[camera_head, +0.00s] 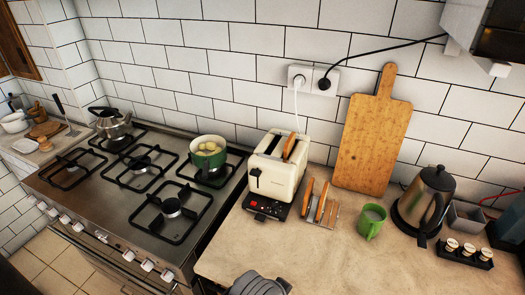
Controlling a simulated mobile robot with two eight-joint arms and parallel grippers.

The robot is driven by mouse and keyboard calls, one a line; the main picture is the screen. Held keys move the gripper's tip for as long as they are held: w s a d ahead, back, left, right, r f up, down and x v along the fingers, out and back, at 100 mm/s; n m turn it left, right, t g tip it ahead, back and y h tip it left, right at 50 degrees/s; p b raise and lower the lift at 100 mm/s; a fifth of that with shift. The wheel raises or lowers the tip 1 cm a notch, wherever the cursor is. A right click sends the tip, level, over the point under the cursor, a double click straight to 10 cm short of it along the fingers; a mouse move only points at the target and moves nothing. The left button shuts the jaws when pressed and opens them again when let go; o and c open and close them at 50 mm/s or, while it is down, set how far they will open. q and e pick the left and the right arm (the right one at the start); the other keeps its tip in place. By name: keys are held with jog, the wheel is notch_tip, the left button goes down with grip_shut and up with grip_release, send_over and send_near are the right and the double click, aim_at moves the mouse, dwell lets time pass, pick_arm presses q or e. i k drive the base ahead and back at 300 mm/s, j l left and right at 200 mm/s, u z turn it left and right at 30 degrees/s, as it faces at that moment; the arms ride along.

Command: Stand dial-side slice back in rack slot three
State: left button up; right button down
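A cream toaster (274,180) stands on the counter, just right of the stove. One brown slice (289,147) sticks up from its top, toward the right side; the rest of the slice is hidden inside. A black lever or knob shows on its near left face, and a dark panel with red marks is at its foot; I cannot tell which part is the dial. A small toast rack (333,214) stands right of the toaster and holds slices upright on its left side. Its right end looks empty.
A green mug (371,222), a steel kettle (423,203) and a black holder with small jars (465,253) stand to the right. A cutting board (372,145) leans on the wall. A green pot (208,156) sits on the stove. A grey object (258,285) is at the bottom edge.

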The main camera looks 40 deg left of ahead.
aim_at(328, 215)
jog(key=u, duration=1.2)
jog(key=l+z, duration=0.1)
jog(key=l, duration=0.35)
jog(key=i, duration=0.05)
